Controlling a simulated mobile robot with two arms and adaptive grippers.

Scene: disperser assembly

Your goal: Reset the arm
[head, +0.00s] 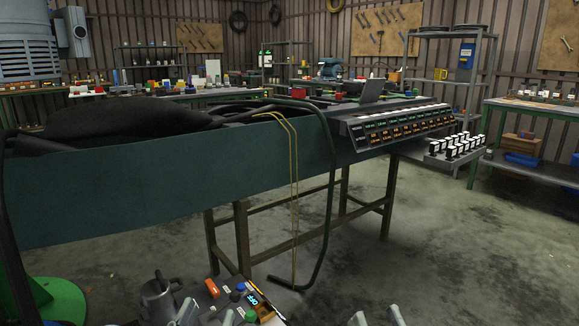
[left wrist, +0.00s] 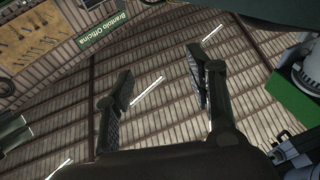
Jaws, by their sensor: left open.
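My left gripper (head: 207,314) shows at the bottom edge of the head view as two pale fingertips set apart, in front of a control panel. In the left wrist view the left gripper (left wrist: 160,75) has its two dark fingers wide apart with nothing between them; the wall and roof panels show behind. My right gripper (head: 377,316) shows at the bottom edge of the head view, to the right of the panel. Its two fingertips are apart with bare floor between them. Most of both arms is out of view.
A black hose (head: 332,200) hangs down. Floor (head: 450,250) at right is clear.

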